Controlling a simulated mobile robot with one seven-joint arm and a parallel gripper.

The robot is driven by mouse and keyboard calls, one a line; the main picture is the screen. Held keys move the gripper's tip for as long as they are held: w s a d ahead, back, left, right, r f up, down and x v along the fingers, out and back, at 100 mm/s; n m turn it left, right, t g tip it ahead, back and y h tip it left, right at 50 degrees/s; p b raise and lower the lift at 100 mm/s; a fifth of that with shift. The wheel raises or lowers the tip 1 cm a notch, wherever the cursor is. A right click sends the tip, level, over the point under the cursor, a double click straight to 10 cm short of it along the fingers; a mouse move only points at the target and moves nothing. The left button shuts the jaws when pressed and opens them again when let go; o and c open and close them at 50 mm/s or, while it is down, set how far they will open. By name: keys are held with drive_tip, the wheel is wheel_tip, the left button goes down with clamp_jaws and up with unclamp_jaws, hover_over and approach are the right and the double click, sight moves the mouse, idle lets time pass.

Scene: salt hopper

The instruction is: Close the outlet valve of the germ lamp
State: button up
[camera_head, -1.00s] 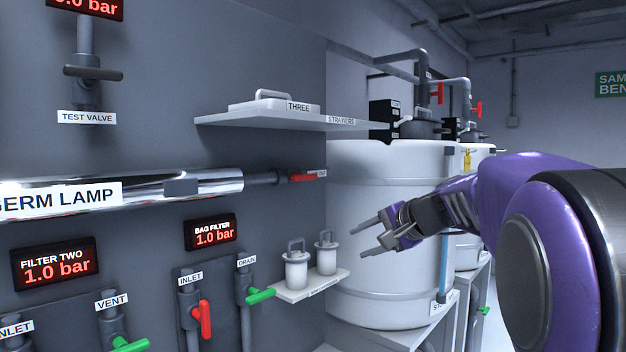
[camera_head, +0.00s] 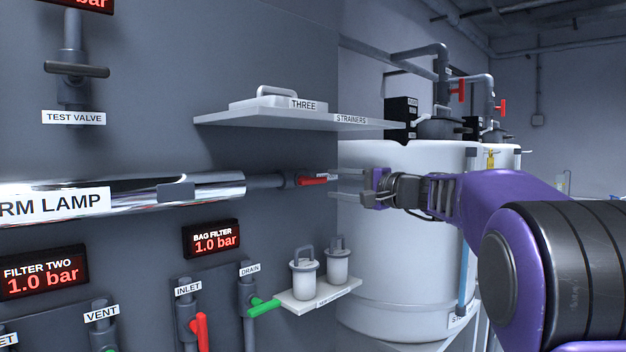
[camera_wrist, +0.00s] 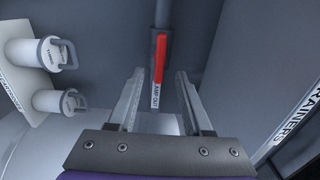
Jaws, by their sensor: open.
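The germ lamp (camera_head: 215,188) is a shiny horizontal cylinder on the grey wall, with a pipe at its right end. The outlet valve's red handle (camera_head: 313,181) sits at the end of that pipe and lies along it. In the wrist view the red handle (camera_wrist: 159,59) carries a white label ending in "OUT". My gripper (camera_head: 333,183) is open, level with the handle and just to its right. In the wrist view its two fingers (camera_wrist: 158,95) stand either side of the handle's line, with the handle ahead between them. I cannot tell whether the fingertips overlap the handle's end.
A shelf labelled STRAINERS (camera_head: 370,123) juts out above the valve. A small shelf (camera_head: 320,296) with two white canisters (camera_head: 304,279) is below. A large white tank (camera_head: 400,260) stands behind my gripper. A green drain handle (camera_head: 264,307) is lower left.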

sight(316, 181)
drive_tip(key=p+x, duration=0.1)
drive_tip(key=x, duration=0.7)
drive_tip(key=shift+w, duration=0.15)
clamp_jaws()
